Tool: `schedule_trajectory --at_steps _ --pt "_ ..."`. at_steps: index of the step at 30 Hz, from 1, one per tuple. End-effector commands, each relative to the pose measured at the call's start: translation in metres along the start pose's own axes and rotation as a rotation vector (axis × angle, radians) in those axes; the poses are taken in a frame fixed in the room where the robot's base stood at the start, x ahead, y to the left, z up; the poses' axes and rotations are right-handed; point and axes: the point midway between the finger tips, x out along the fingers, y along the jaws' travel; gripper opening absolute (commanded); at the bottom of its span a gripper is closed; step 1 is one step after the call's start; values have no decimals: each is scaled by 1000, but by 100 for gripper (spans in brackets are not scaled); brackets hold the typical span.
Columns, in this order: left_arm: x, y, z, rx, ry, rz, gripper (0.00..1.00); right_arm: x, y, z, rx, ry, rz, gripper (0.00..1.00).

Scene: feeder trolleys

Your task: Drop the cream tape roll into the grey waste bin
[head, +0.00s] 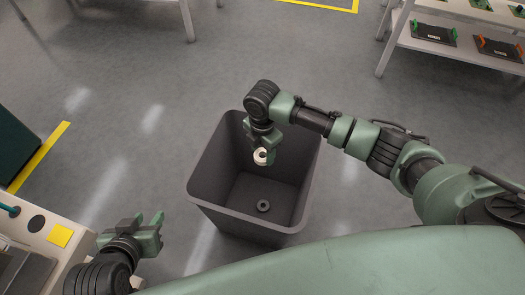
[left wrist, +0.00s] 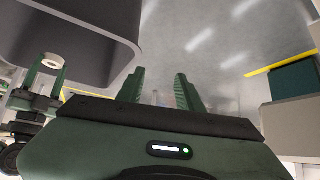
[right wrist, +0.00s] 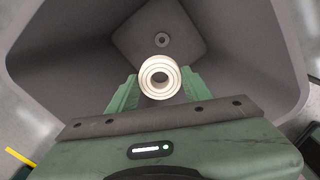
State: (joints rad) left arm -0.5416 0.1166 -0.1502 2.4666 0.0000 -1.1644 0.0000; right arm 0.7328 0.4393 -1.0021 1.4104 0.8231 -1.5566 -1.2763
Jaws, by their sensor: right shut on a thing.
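The cream tape roll (head: 260,156) is held by my right gripper (head: 264,148) over the open top of the grey waste bin (head: 215,165). In the right wrist view the roll (right wrist: 160,77) sits between the two green fingers, with the bin's inner walls (right wrist: 70,60) around it. In the left wrist view the roll (left wrist: 53,61) also shows, beside part of the bin (left wrist: 110,30). My left gripper (head: 152,228) is open and empty, left of the bin and near a worktop; its fingers stand apart in the left wrist view (left wrist: 160,88).
A dark ring (head: 263,205) lies on the bin floor. A worktop (head: 50,235) with a yellow square is at the lower left. A shelf trolley (head: 450,40) with dark trays stands at the upper right. The grey floor around the bin is clear.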

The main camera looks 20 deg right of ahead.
Motion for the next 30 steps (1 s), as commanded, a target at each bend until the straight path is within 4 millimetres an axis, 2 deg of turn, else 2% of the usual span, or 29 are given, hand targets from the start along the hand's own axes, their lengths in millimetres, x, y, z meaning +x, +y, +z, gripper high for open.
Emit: schedule_trajectory --at_steps 4,5,7,8,20,26,30 --pt "0 0 0 0 0 0 36 0 0 0 0 0 0 11" --pt "0 0 0 0 0 0 36 0 0 0 0 0 0 52" --pt "0 0 0 0 0 0 36 0 0 0 0 0 0 72" --pt "0 0 0 0 0 0 36 0 0 0 0 0 0 75" --pt "-2 0 3 0 -17 -1 36 -4 0 0 0 0 1 75" --pt "-13 -5 35 -4 -171 -10 36 -23 0 0 -1 0 1 75" --pt "-26 -8 64 -9 -310 -17 36 -40 1 0 0 -1 2 75"
